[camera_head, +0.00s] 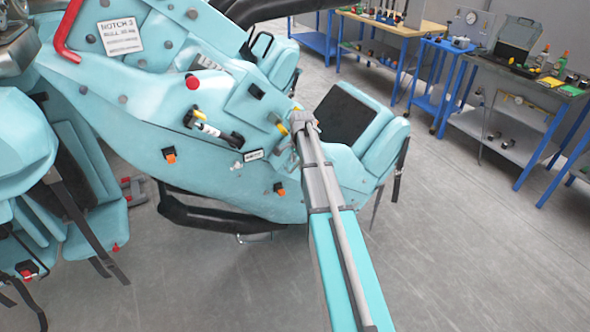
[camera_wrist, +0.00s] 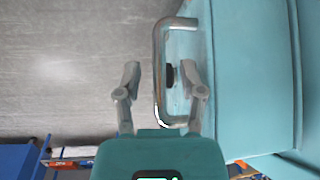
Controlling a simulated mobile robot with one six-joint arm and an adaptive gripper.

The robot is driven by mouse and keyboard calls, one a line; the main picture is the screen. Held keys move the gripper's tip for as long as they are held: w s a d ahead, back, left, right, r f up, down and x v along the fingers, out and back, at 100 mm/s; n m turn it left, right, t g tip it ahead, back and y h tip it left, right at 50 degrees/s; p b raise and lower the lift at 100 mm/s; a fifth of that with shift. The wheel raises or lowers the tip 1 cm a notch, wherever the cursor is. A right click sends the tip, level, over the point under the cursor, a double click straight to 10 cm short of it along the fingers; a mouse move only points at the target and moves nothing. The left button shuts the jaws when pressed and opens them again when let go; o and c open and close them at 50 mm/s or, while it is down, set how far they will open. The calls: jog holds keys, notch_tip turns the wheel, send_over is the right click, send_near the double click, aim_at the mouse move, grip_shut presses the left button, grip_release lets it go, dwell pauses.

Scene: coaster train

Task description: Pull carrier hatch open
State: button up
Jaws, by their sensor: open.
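The carrier (camera_head: 120,130) is a large teal coaster body, filling the left and middle of the head view. A teal panel (camera_wrist: 245,75) stands on the right in the wrist view; I cannot tell whether it is the hatch or where its edges run. A silver U-shaped handle (camera_wrist: 159,70) is fixed to the teal surface. My gripper (camera_wrist: 160,75) is open, with one finger on each side of the handle's long bar; the right finger reaches inside the loop. The left finger looks apart from the bar. In the head view my gripper (camera_head: 303,122) is against the carrier's side, hiding the handle.
Teal seats with a dark pad (camera_head: 345,122) stand just right of my gripper. A black bumper tube (camera_head: 225,220) runs low along the carrier. Blue-framed workbenches (camera_head: 400,27) with tools line the back right. The grey floor (camera_head: 470,240) at the right is clear.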

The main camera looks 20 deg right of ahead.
jog(key=shift+f, duration=0.45)
grip_shut()
jog(key=shift+a, duration=0.4)
jog(key=shift+d+b, duration=0.15)
jog(key=shift+b, duration=0.15)
jog(key=shift+s+f, duration=0.1)
